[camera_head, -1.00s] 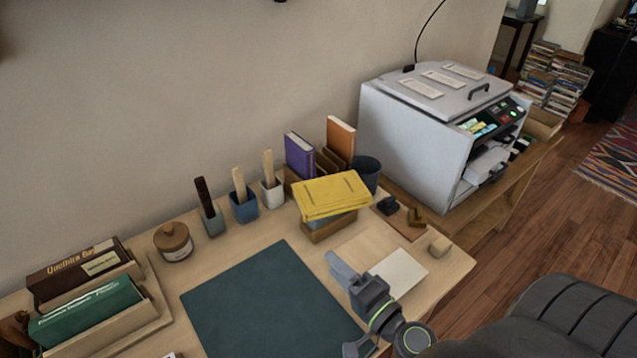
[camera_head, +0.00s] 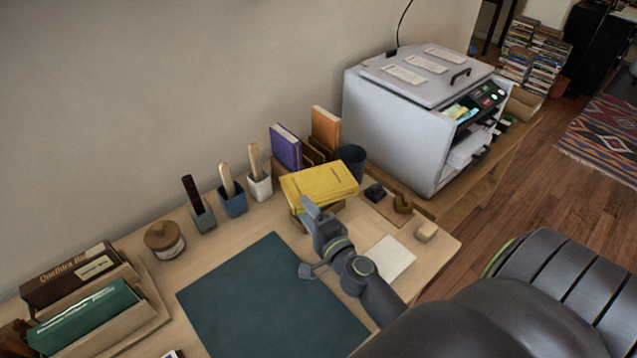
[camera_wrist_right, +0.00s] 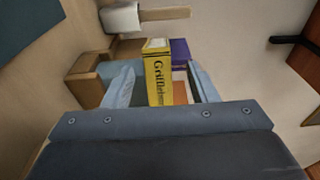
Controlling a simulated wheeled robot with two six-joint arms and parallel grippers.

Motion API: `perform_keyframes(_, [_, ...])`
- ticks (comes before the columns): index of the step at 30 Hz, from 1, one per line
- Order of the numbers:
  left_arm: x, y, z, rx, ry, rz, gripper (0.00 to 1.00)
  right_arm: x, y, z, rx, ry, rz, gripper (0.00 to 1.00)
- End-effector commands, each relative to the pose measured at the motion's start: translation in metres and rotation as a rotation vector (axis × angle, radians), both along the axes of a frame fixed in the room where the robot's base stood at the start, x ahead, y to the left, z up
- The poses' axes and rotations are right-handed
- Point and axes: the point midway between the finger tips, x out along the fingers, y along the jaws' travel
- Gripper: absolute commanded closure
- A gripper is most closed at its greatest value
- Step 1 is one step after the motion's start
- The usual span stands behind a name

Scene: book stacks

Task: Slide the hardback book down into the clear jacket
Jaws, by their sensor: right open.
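A yellow hardback book (camera_head: 322,182) lies flat on a low support on the desk. In the right wrist view its spine, with dark lettering (camera_wrist_right: 158,78), shows between the two fingers. My right gripper (camera_head: 303,235) is open and empty, just in front of the book. In the right wrist view the open fingers (camera_wrist_right: 162,88) stand one on each side of the spine; whether they touch it I cannot tell. I cannot make out a clear jacket. My left gripper is not in view.
A dark green mat (camera_head: 265,300) covers the desk's middle. Pots with wooden handles (camera_head: 232,200), a purple book (camera_head: 286,148), an orange book (camera_head: 325,130) and a dark cup (camera_head: 351,160) stand behind. A white machine (camera_head: 400,130) stands right. A pale sheet (camera_head: 390,258) lies near the front edge.

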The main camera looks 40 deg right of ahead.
Motion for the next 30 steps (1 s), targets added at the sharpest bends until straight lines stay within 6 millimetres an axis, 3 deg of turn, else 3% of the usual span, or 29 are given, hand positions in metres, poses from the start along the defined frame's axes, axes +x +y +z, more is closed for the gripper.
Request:
perform_keyframes(7, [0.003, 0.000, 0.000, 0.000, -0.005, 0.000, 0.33, 0.016, 0.000, -0.001, 0.000, -0.001, 0.001, 0.47])
perform_keyframes(16, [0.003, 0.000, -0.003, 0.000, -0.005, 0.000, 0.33, 0.055, 0.000, -0.002, -0.002, -0.001, 0.002, 0.47])
perform_keyframes(25, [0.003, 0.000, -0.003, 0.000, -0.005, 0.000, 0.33, 0.060, 0.000, -0.003, -0.001, 0.001, 0.000, 0.47])
perform_keyframes(30, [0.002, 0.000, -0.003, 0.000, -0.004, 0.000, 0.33, 0.060, 0.000, -0.003, -0.001, 0.000, 0.001, 0.67])
